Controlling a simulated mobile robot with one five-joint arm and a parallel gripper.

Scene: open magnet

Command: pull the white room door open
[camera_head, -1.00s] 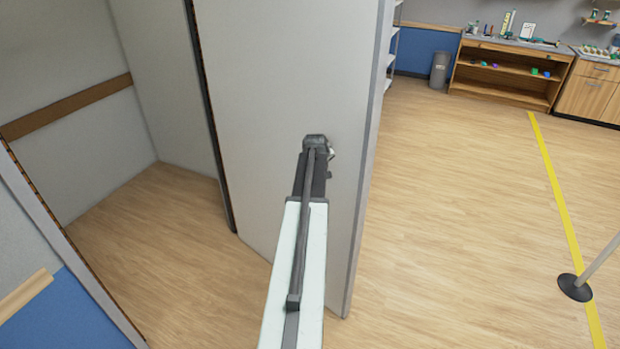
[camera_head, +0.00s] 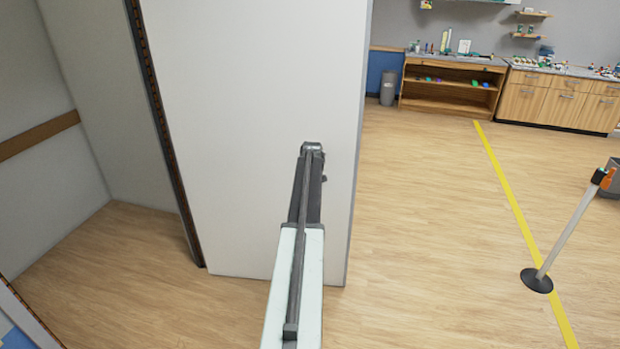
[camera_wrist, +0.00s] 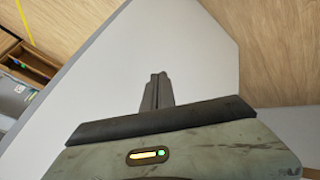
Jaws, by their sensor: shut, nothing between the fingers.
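The white door (camera_head: 245,110) stands open at an angle in the head view, its hinge side at the left by the dark door frame and its free edge at the right. The door panel (camera_wrist: 195,65) also fills the middle of the wrist view. My gripper (camera_head: 312,147) is in front of the door near its free edge. In the wrist view my gripper (camera_wrist: 158,80) has its fingers together with nothing between them. I cannot tell whether it touches the panel. A handle is not clearly visible; my arm may hide it.
Left of the door is an open doorway with bare wood floor (camera_head: 95,255). To the right the floor is clear, with a yellow line (camera_head: 510,195) and a barrier post (camera_head: 565,240). Wooden cabinets (camera_head: 565,98), a shelf unit (camera_head: 450,92) and a grey bin (camera_head: 388,88) stand at the back.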

